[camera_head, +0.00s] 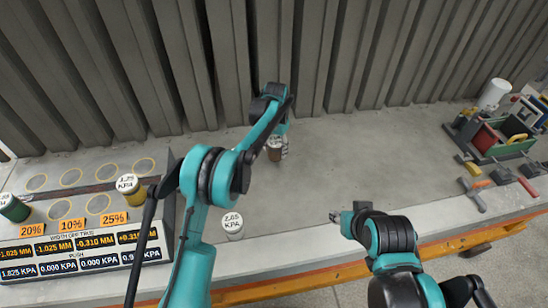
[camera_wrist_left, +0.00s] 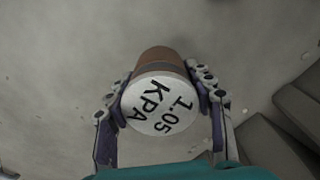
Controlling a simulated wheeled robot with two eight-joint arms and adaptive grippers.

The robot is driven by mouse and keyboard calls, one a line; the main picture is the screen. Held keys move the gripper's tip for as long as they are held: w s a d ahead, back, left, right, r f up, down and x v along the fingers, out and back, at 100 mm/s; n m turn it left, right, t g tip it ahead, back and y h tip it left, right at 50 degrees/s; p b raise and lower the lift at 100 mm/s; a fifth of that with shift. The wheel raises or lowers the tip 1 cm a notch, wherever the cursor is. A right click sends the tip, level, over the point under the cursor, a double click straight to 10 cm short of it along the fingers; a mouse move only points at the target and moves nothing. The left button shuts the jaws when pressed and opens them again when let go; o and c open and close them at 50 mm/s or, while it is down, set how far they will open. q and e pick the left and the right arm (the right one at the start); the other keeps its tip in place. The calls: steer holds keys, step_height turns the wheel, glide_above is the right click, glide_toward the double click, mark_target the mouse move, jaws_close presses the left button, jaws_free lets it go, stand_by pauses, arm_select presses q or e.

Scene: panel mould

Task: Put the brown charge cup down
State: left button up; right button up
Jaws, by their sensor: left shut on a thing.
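The brown charge cup (camera_head: 274,150) is near the back of the grey concrete slab, close to the corrugated wall. In the left wrist view the cup (camera_wrist_left: 163,62) shows a brown side and a white top marked 1.05 KPA. My left gripper (camera_head: 281,146) is shut on it, with a finger on each side of the cup (camera_wrist_left: 163,95). I cannot tell whether its base touches the slab. My right gripper (camera_head: 340,217) is over the front of the slab, away from the cup; its fingers are too small to read.
A white-topped cup (camera_head: 232,224) stands on the slab at front centre. At left, a panel (camera_head: 80,250) with readouts and yellow rings holds a yellow cup (camera_head: 131,189) and a green cup (camera_head: 13,208). Tools (camera_head: 473,194) and a red-green box (camera_head: 487,138) lie at right. The slab's middle is clear.

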mark_target(274, 155)
arm_select(q)
steer(key=shift+w+a+f, duration=0.15)
steer(key=shift+w+f, duration=0.1)
steer(key=shift+f, duration=0.2)
step_height(274, 155, down, 4)
steer(key=shift+r+b, duration=0.25)
steer(key=shift+b, duration=0.5)
steer(key=shift+r, duration=0.1)
steer(key=o, duration=1.5)
steer(key=shift+f, duration=0.2)
